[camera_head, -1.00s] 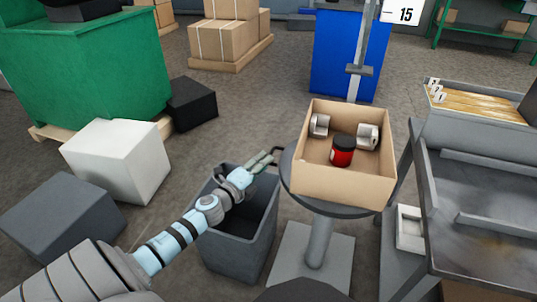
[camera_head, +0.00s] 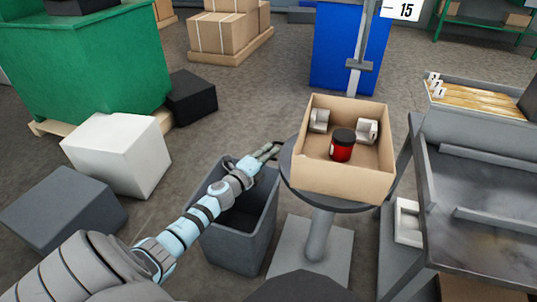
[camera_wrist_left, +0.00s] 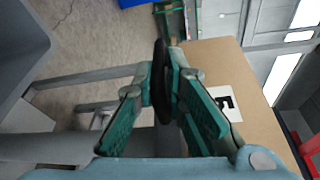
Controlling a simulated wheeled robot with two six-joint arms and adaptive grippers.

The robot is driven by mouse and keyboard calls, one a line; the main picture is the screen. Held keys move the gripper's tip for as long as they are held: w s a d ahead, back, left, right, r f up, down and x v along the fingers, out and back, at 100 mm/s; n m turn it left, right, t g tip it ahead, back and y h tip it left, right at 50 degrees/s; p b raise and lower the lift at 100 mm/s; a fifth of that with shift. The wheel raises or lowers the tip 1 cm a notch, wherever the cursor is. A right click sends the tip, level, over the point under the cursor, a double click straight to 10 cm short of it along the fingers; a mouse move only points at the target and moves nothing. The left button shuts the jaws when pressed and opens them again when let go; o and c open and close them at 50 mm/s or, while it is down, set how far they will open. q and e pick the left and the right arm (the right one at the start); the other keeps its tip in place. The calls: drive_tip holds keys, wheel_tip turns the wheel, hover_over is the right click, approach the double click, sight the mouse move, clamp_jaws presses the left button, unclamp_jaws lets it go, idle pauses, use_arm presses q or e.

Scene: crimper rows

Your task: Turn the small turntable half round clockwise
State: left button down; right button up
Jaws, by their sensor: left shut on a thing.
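The small turntable is a round grey plate (camera_head: 287,170) on a pedestal (camera_head: 320,237). An open cardboard box (camera_head: 342,185) sits on it and covers most of the plate. In the box are a red jar with a black lid (camera_head: 342,147) and two silver-grey parts (camera_head: 319,121) (camera_head: 367,131). My left gripper (camera_head: 270,152) is at the plate's left side, shut on a dark handle (camera_head: 279,144) there. In the left wrist view, its green fingers (camera_wrist_left: 165,100) close around the dark handle (camera_wrist_left: 160,75), with the box (camera_wrist_left: 215,65) beside them. My right gripper is out of view.
A grey bin (camera_head: 232,245) stands under my left forearm. A grey workbench (camera_head: 480,215) stands close on the turntable's right. A blue cabinet (camera_head: 335,50) is behind. White (camera_head: 115,155), grey (camera_head: 60,205) and black (camera_head: 190,97) blocks lie on the left floor.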

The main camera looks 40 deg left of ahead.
use_arm(q)
drive_tip(key=shift+w+a+f+m+h, duration=0.1)
drive_tip(key=shift+w+a+m+h, duration=0.15)
drive_tip(key=shift+w+m+h, duration=0.15)
drive_tip(key=shift+w+a+m+h, duration=0.2)
drive_tip(key=shift+w+a+h, duration=0.1)
drive_tip(key=shift+w, duration=0.2)
drive_tip(key=shift+w+h, duration=0.15)
drive_tip(key=shift+h, duration=0.15)
drive_tip(key=c, duration=1.9)
unclamp_jaws()
drive_tip(key=shift+w, duration=0.1)
drive_tip(key=shift+o, duration=1.1)
drive_tip(key=shift+w, duration=0.1)
drive_tip(key=s, duration=0.7)
drive_tip(key=shift+s+a+r, duration=0.15)
drive_tip(key=shift+s+r, duration=0.1)
drive_tip(key=shift+r, duration=0.1)
